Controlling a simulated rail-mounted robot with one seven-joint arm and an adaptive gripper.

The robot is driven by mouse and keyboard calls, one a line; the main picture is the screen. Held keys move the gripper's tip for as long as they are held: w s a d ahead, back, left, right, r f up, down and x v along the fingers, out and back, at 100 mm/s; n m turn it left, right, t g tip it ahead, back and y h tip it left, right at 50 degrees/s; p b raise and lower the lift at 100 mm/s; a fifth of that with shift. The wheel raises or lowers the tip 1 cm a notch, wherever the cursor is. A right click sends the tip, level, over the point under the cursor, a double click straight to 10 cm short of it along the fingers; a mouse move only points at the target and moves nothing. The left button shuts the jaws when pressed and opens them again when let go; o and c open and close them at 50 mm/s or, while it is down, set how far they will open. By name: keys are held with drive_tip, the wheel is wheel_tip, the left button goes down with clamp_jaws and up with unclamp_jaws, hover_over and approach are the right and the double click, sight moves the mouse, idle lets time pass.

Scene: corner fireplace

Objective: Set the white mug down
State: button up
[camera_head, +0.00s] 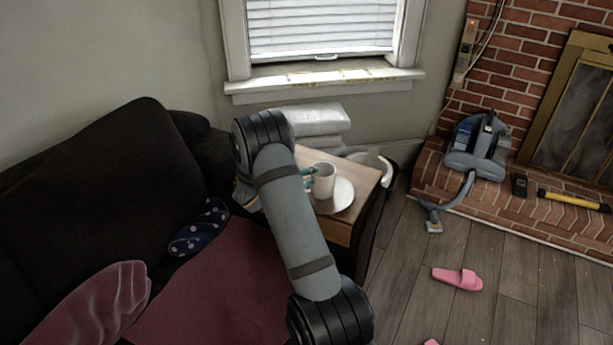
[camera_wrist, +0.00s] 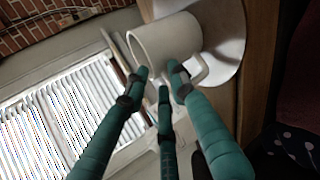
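The white mug (camera_head: 325,180) looks upright in the head view, over the left part of a round white plate (camera_head: 341,198) on the wooden side table. I cannot tell whether its base touches the plate. My gripper (camera_head: 308,179) is at the mug's left side, partly hidden behind my arm. In the wrist view, its teal fingers (camera_wrist: 162,77) close in at the mug (camera_wrist: 165,42) beside its handle (camera_wrist: 203,70). They appear shut on it, though the exact contact is hard to see. The plate (camera_wrist: 226,35) shows behind the mug.
The side table (camera_head: 345,233) has bare wood around the plate. White stacked things (camera_head: 318,120) stand behind it, below the window. A dark sofa (camera_head: 110,190) is to the left. A vacuum head (camera_head: 478,150) rests on the brick hearth. A pink slipper (camera_head: 458,279) lies on the floor.

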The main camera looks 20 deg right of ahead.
drive_tip(key=shift+o, duration=1.1)
drive_tip(key=v, duration=1.2)
drive_tip(key=shift+a, duration=0.15)
drive_tip(key=shift+c, duration=0.7)
